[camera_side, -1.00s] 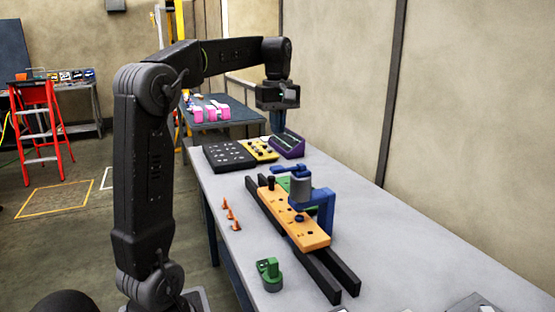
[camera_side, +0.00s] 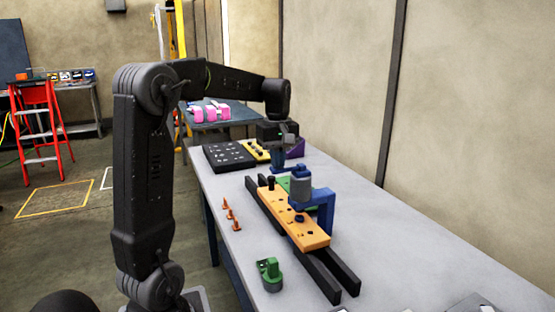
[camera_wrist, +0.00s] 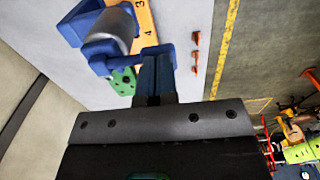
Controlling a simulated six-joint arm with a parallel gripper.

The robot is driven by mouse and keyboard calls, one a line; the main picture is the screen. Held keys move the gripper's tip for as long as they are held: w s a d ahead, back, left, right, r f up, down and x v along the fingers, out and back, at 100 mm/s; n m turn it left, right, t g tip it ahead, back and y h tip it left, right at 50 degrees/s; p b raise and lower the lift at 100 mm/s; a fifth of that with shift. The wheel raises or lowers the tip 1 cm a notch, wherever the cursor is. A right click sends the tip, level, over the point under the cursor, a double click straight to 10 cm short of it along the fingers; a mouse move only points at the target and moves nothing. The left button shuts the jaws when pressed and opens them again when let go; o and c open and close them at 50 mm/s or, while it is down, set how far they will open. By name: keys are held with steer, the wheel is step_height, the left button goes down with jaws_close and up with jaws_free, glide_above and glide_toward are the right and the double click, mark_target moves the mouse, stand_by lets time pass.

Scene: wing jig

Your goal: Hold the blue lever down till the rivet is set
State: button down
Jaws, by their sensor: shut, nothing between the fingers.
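The blue riveting tool (camera_side: 325,205) has a grey cylinder (camera_side: 300,189) and stands over the orange drilled plank (camera_side: 313,237). In the wrist view, its blue lever (camera_wrist: 160,50) sticks out from beside the cylinder (camera_wrist: 118,27). My gripper (camera_side: 277,167) is shut and empty, pointing down at the lever's free end. In the wrist view its fingertips (camera_wrist: 157,62) overlap the lever's end; I cannot tell whether they touch it. The fingers mostly hide the lever in the side view. The rivet under the tool is hidden.
The plank rests on two black rails (camera_side: 325,272). A green part (camera_side: 283,182) sits by the tool. Small orange cones (camera_side: 230,213) and a green-and-grey piece (camera_side: 269,273) stand on the table. A black tray (camera_side: 229,156) and a purple holder (camera_side: 295,148) lie behind.

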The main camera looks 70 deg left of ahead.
mark_target(273, 168)
steer(key=shift+s+f+t, duration=0.25)
steer(key=shift+f+t, duration=0.3)
steer(key=shift+t, duration=0.2)
steer(key=shift+s+f+t, duration=0.2)
steer(key=shift+f+t, duration=0.3)
steer(key=shift+t, duration=0.25)
steer(key=shift+f, duration=0.55)
steer(key=shift+s+f, duration=0.1)
stand_by(0.4)
steer(key=s+v, duration=0.1)
steer(key=v, duration=1.3)
